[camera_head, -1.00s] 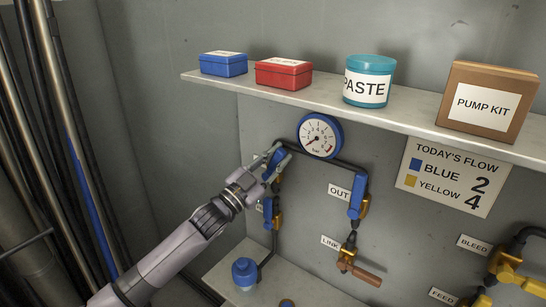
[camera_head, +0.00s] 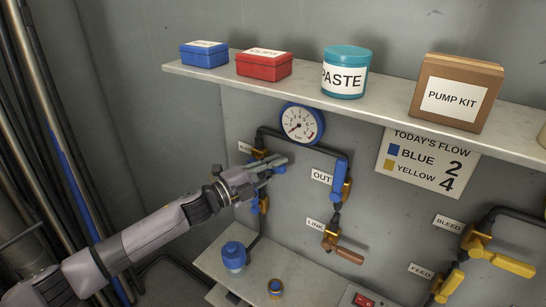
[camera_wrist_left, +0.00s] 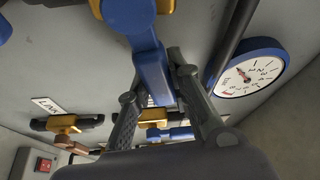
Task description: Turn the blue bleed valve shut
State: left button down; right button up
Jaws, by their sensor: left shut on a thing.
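The blue bleed valve sits on the left pipe of the panel, under the gauge. In the head view its brass body (camera_head: 259,153) shows just behind my left gripper (camera_head: 275,165), and most of its blue lever is hidden by the fingers. In the left wrist view the blue lever (camera_wrist_left: 150,62) runs from its round hub at the top down between my fingers. My left gripper is shut on this lever. The label beside the valve is partly covered. My right gripper is not in view.
A pressure gauge (camera_head: 302,124) sits just above the gripper. The blue OUT valve (camera_head: 340,176) is close on the right. Yellow valves (camera_head: 500,256) are at far right. A shelf (camera_head: 365,103) with boxes and a paste tub overhangs the panel.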

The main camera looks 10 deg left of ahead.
pick_arm(q)
jog(key=shift+f+m+g+y+p, duration=0.3)
jog(key=shift+f+m+p, duration=0.2)
jog(key=shift+f+m, duration=0.55)
jog(key=shift+r, duration=0.1)
jog(key=c, duration=1.4)
grip_release()
jog(key=shift+c, duration=0.2)
jog(key=shift+r, duration=0.1)
jog(key=v, duration=1.2)
